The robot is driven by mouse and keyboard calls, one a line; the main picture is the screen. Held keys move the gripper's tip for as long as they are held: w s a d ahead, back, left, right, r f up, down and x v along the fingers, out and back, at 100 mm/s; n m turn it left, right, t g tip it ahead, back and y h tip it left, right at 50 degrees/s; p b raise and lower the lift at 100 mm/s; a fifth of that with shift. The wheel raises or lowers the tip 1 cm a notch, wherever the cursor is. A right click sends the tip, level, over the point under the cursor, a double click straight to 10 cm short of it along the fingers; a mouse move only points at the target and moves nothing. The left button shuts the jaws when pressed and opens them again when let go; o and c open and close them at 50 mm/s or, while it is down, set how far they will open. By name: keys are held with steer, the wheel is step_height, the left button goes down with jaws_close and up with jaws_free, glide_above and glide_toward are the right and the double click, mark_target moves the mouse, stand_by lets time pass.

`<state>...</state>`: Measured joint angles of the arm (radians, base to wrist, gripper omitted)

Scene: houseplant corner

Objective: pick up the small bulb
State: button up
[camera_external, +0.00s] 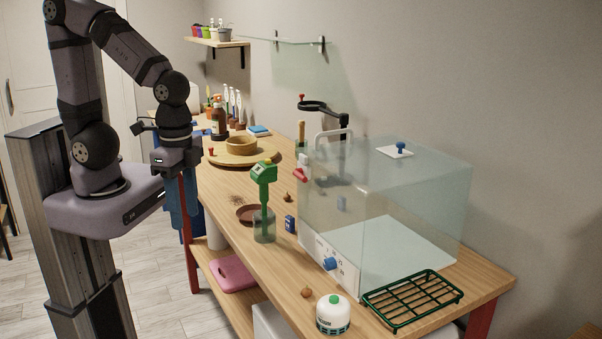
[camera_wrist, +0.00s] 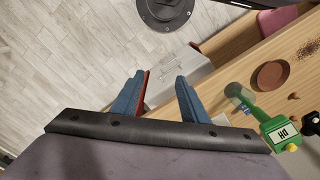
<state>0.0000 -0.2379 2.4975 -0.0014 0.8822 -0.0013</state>
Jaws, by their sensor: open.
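Two small brown bulb-like things lie on the wooden table in the external view. One bulb (camera_external: 288,197) lies behind the blue box; the other bulb (camera_external: 307,292) lies near the front edge, left of the white canister. I cannot tell for sure which is the small bulb. A small brown spot (camera_wrist: 294,96) right of the saucer in the wrist view may be the first one. My gripper (camera_wrist: 161,76) is open, its two blue fingers apart with nothing between them. It is high at the table's left edge, away from both bulbs.
A green meter (camera_external: 264,180) stands in a clear jar beside a brown saucer (camera_external: 245,214). A glass case (camera_external: 390,200) fills the right side. A green rack (camera_external: 412,300) and a white canister (camera_external: 333,315) stand in front. Bare wood shows between saucer and canister.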

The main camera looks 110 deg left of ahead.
mark_target(297, 291)
steer(key=w+a+f+m+t+y+b, duration=0.1)
steer(key=w+a+f+m+t, duration=0.15)
steer(key=w+a+t, duration=1)
steer(key=w+d+r+m+t+h+b, duration=0.1)
steer(key=w+d+r+m+t+h, duration=0.2)
steer(key=h, duration=0.4)
steer(key=shift+n+g, duration=0.45)
steer(key=f, duration=1.7)
steer(key=shift+w+d+f, duration=0.35)
steer(key=shift+p+x, duration=0.9)
steer(key=shift+x, duration=0.55)
steer(key=shift+p+x, duration=1)
steer(key=shift+x, duration=1.2)
steer(key=shift+a+f, duration=0.1)
steer(key=shift+f, duration=0.05)
